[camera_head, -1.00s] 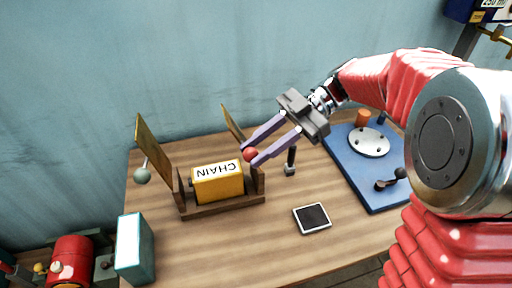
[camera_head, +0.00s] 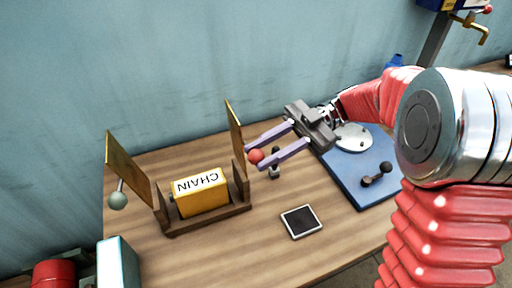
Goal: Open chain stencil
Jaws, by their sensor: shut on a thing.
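The stencil unit is a wooden cradle (camera_head: 208,221) on the table, holding a yellow block marked CHAIN (camera_head: 202,194). A brass plate stands upright at each end: the left plate (camera_head: 130,166) and the right plate (camera_head: 235,138). The left plate has a grey-green ball knob (camera_head: 118,200). A red ball knob (camera_head: 256,156) is beside the right plate. My gripper (camera_head: 262,153) comes in from the right with its two purple fingers shut on the red knob. The knob's link to the right plate is hidden.
A flat dark tablet (camera_head: 301,221) lies front right of the cradle. A blue board (camera_head: 350,180) with a metal disc (camera_head: 352,137) and a black handle (camera_head: 376,175) lies at right. A pale box (camera_head: 117,264) is at front left.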

